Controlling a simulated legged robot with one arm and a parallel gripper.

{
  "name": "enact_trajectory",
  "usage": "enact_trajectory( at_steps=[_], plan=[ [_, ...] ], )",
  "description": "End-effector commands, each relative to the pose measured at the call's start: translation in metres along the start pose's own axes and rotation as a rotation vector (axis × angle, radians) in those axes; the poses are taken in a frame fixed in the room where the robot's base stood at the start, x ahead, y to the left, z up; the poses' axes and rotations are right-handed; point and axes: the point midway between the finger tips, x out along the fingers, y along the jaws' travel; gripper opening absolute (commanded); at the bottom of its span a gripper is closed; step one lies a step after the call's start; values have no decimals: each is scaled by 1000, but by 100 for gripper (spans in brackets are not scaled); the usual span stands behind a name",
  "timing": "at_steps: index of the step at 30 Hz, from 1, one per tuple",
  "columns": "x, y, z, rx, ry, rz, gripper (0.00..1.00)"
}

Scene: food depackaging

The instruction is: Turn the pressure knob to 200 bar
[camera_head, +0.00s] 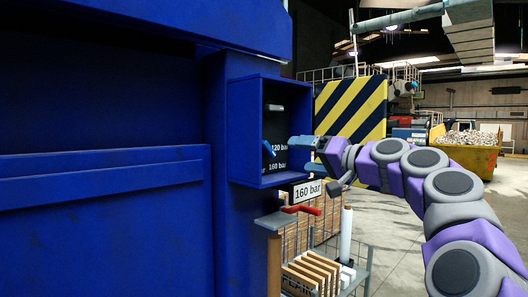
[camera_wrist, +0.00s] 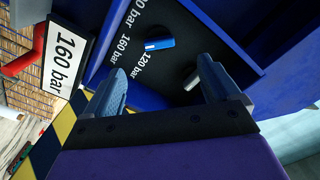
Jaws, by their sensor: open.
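The blue pressure knob (camera_wrist: 160,44) is a short bar on the dark panel (camera_head: 279,121) inside an open-fronted blue box. In the wrist view its white-marked end points toward the 160 bar label (camera_wrist: 125,50). A 120 bar label (camera_wrist: 150,70) is beside it; another label (camera_wrist: 140,12), partly cut off, ends in "0 bar". A white sign (camera_head: 308,191) below the box reads 160 bar. My gripper (camera_head: 290,155) is open and empty at the box's right front. In the wrist view its fingers (camera_wrist: 160,78) are spread, with the knob beyond them and not touched.
A grey knob (camera_head: 274,108) sits higher on the panel. The box's side walls (camera_head: 244,130) enclose the panel closely. A red handle (camera_head: 300,209) is under the sign. A cart with boards (camera_head: 315,272) stands below. Open floor lies to the right.

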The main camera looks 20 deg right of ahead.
Motion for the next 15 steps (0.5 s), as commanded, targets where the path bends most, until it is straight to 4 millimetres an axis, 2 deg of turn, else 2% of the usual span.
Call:
enact_trajectory(
  at_steps=[3, 15],
  plan=[
    [26, 2, 2, 2, -5, 2, 89],
    [97, -15, 12, -13, -5, 5, 89]
  ],
)
